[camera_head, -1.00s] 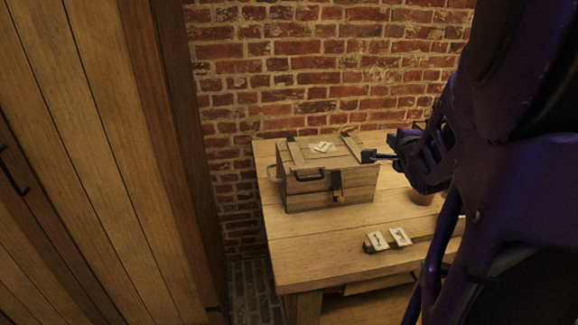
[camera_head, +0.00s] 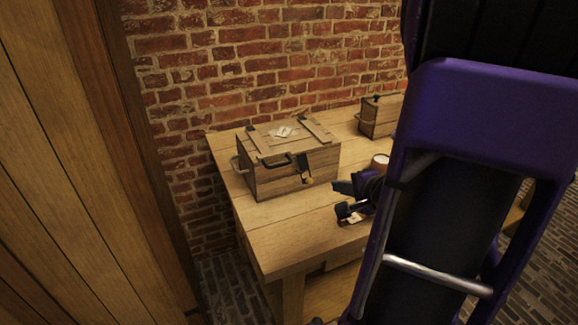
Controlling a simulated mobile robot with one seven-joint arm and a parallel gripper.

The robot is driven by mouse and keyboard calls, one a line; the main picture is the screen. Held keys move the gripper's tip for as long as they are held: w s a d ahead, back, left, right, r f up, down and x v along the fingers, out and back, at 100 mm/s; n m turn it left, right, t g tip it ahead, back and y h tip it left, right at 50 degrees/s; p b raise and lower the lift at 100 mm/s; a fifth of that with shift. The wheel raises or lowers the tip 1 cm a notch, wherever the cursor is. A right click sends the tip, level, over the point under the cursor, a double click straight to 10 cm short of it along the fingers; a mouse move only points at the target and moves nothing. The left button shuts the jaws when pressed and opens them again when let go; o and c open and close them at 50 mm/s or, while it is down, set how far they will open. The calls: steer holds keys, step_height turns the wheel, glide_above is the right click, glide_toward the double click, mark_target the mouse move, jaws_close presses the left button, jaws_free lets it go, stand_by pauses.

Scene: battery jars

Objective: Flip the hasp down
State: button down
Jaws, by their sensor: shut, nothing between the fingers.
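A wooden box (camera_head: 265,181) with a closed lid stands on the wooden table. Its dark hasp (camera_head: 304,163) is at the front face, right of a dark handle (camera_head: 275,162). A small brass-coloured piece (camera_head: 307,181) shows just below the hasp. At this size I cannot tell whether the hasp lies flat or stands out. My gripper (camera_head: 340,188) is shut and empty, in front of the box's right front corner and to the right of the hasp, apart from it. My purple arm hides the table's right part.
A smaller wooden box (camera_head: 378,118) stands at the back right. A round cup (camera_head: 380,160) stands beyond my gripper. Bare tabletop (camera_head: 270,215) lies in front of the box. A wooden door (camera_head: 60,150) is at left.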

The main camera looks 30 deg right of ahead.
mark_target(310, 181)
steer(key=b+x, duration=0.2)
steer(key=x, duration=1)
steer(key=shift+f+b, duration=0.15)
steer(key=shift+b, duration=0.2)
steer(key=shift+w+f, duration=0.2)
steer(key=shift+w, duration=0.35)
steer(key=shift+w+f, duration=0.1)
steer(key=shift+f, duration=0.05)
